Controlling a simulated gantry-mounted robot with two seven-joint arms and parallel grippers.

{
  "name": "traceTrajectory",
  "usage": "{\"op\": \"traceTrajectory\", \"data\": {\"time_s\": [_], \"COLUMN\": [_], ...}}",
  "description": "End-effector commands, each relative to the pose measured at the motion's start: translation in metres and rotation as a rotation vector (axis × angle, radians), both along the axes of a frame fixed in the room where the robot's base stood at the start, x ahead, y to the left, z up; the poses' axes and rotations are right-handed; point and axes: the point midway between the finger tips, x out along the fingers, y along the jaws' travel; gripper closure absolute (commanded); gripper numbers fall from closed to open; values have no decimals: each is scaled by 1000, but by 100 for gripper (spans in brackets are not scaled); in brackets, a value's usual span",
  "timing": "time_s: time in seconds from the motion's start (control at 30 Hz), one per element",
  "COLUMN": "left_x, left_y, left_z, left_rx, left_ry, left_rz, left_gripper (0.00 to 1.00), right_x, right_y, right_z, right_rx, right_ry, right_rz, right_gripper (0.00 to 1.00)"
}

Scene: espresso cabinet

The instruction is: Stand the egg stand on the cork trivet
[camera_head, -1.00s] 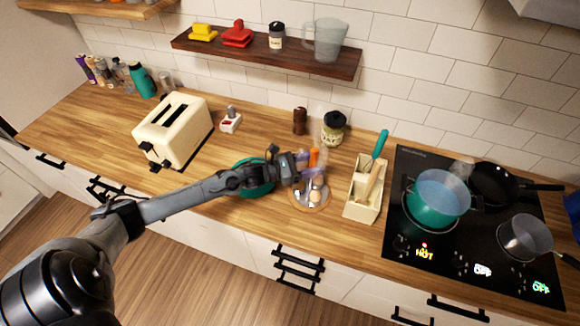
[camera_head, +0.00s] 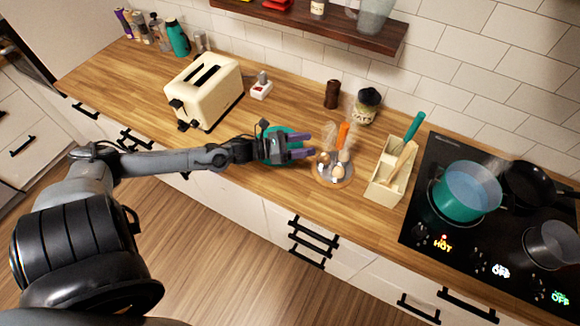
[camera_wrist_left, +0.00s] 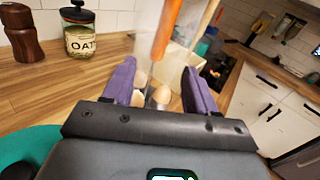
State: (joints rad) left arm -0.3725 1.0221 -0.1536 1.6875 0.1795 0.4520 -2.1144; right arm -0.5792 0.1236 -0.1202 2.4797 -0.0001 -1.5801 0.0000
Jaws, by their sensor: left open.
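The egg stand (camera_head: 344,132) has an orange upright handle and holds a few eggs. It stands upright on the round cork trivet (camera_head: 319,180), whose rim shows around it in the head view. My left gripper (camera_head: 308,146) has purple fingers spread open and empty, just left of the stand. In the left wrist view, the open gripper (camera_wrist_left: 160,72) faces the stand's blurred orange handle (camera_wrist_left: 164,30), with eggs showing between and beyond the fingers. The trivet is hard to make out there. My right gripper is not in view.
A cream utensil holder (camera_head: 385,185) stands right of the trivet, before the black hob with a teal pot (camera_head: 466,200). An oat jar (camera_head: 366,106) and brown mill (camera_head: 332,94) stand behind. A teal round thing (camera_wrist_left: 30,145) lies under my left gripper. A toaster (camera_head: 205,90) stands left.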

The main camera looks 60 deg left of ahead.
Motion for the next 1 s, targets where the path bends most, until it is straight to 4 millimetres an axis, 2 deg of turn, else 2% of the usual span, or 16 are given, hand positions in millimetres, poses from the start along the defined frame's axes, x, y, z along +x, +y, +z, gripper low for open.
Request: {"op": "traceTrajectory", "data": {"time_s": [0.17, 0.27, 0.4, 0.47, 0.6, 0.7, 0.8, 0.97, 1.0], "left_x": [-7, -19, -50, -68, -114, -146, -172, -200, -204], "left_y": [-35, -63, -105, -121, -155, -173, -186, -197, -198], "left_z": [-33, -55, -78, -83, -83, -77, -68, -58, -56], "left_rx": [-359, -674, -1172, -1380, -1812, -2049, -2221, -2369, 2368], "left_ry": [253, 451, 717, 808, 937, 961, 942, 884, -865], "left_rz": [183, 354, 660, 807, 1163, 1405, 1612, 1836, -1853], "left_gripper": [43, 43, 43, 43, 43, 43, 43, 43, 43], "right_x": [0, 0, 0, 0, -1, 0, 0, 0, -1], "right_y": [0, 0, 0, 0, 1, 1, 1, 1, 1], "right_z": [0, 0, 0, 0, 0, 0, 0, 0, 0], "right_rx": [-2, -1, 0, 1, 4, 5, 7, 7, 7], "right_ry": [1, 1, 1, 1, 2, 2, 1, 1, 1], "right_rz": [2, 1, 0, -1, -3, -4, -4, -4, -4], "right_gripper": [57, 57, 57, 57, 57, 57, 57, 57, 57]}}
